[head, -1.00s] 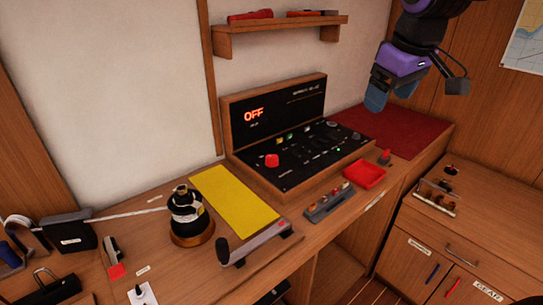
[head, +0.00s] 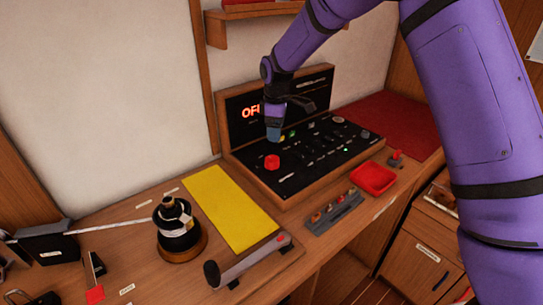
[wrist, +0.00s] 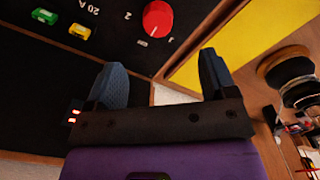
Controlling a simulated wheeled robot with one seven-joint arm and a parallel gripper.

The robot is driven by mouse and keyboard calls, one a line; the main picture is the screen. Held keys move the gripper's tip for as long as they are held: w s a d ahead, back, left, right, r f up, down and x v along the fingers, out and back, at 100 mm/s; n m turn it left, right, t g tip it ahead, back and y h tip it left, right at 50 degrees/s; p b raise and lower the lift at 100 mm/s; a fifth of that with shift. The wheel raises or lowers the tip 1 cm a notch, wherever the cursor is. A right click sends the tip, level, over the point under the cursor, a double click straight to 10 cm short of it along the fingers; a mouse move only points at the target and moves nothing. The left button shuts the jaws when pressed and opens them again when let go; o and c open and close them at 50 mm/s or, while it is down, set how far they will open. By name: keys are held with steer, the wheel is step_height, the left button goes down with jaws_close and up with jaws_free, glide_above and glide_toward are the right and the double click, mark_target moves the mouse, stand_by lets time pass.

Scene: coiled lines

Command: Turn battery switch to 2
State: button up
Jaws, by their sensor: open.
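The battery switch appears to be the round red knob (head: 272,162) on the sloping black panel (head: 300,165). In the wrist view the knob (wrist: 157,19) lies beyond the fingertips, near the top edge, with small white numbers around it, one reading 2. A pale mark shows on its face. My gripper (head: 273,134) is over the panel, above and slightly behind the knob, apart from it. In the wrist view its two blue fingers (wrist: 161,75) are spread with nothing between them. The red display text (head: 250,112) begins "OF"; my gripper hides the rest.
Green and yellow fuses (wrist: 60,24) sit beside the knob on the panel. A yellow sheet (head: 230,208), a black winch (head: 178,228) with its handle (head: 250,262), and a red tray (head: 374,178) lie on the bench. A shelf (head: 245,28) hangs above.

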mark_target(272, 159)
steer(key=shift+n, duration=0.3)
steer(key=f, duration=0.8)
steer(key=w+a+f, duration=0.1)
steer(key=f, duration=0.4)
steer(key=shift+r, duration=0.1)
steer(key=c, duration=0.9)
